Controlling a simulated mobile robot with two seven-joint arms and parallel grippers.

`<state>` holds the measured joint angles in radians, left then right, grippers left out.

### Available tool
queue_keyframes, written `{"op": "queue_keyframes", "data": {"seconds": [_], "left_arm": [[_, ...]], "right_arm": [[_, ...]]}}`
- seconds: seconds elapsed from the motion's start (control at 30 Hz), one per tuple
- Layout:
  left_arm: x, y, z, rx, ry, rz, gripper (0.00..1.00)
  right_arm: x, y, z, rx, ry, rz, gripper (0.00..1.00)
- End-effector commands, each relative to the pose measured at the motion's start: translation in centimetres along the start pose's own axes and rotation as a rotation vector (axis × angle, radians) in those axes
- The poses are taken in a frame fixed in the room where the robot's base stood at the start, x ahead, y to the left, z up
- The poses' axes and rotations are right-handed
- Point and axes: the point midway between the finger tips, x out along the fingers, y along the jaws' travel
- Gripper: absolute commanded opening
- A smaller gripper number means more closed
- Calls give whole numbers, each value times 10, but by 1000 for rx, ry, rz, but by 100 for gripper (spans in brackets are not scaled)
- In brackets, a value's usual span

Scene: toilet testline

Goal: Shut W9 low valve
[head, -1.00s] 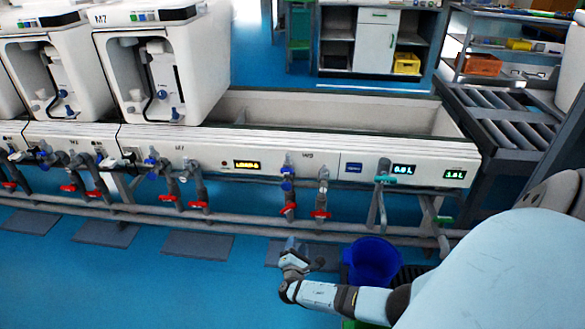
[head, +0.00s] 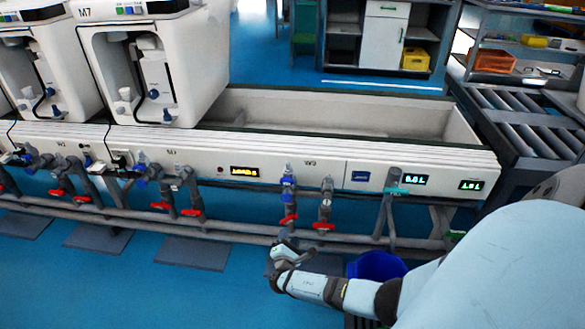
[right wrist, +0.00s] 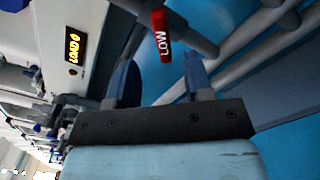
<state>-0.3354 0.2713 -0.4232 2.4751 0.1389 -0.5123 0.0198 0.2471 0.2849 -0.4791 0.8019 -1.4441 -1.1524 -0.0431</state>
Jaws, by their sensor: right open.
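A red valve handle marked LOW (right wrist: 161,36) shows in the right wrist view, just beyond and between my right gripper's fingers. In the head view two valves with red handles hang under the W9 label: a left one (head: 289,219) below a blue fitting and a right one (head: 323,226). The LOW lettering is too small to read there. My right gripper (head: 284,247) is just below the left red handle. Its two fingers (right wrist: 160,78) are apart with nothing between them in the right wrist view. My left gripper is not in view.
A horizontal grey pipe (head: 222,226) runs behind and below the valves. An amber display (head: 244,171) is on the panel to their left. A blue bucket (head: 377,266) stands right of my right gripper. Open blue floor (head: 110,295) lies to the left.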

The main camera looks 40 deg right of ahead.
Motion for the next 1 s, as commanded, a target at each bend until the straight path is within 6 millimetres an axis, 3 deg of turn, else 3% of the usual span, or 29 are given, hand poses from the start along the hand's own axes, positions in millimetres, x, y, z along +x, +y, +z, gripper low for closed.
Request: {"op": "queue_keyframes", "data": {"seconds": [0.2,0.4,0.6,0.87,1.0], "left_arm": [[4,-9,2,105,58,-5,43],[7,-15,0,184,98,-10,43],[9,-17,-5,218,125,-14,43],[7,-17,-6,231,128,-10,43],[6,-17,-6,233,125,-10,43]], "right_arm": [[49,-3,-3,0,-2,0,47],[80,-2,-2,2,-2,0,47],[93,-1,-1,1,0,-1,47],[94,0,0,1,0,-1,47],[94,0,0,0,0,-1,19]]}}
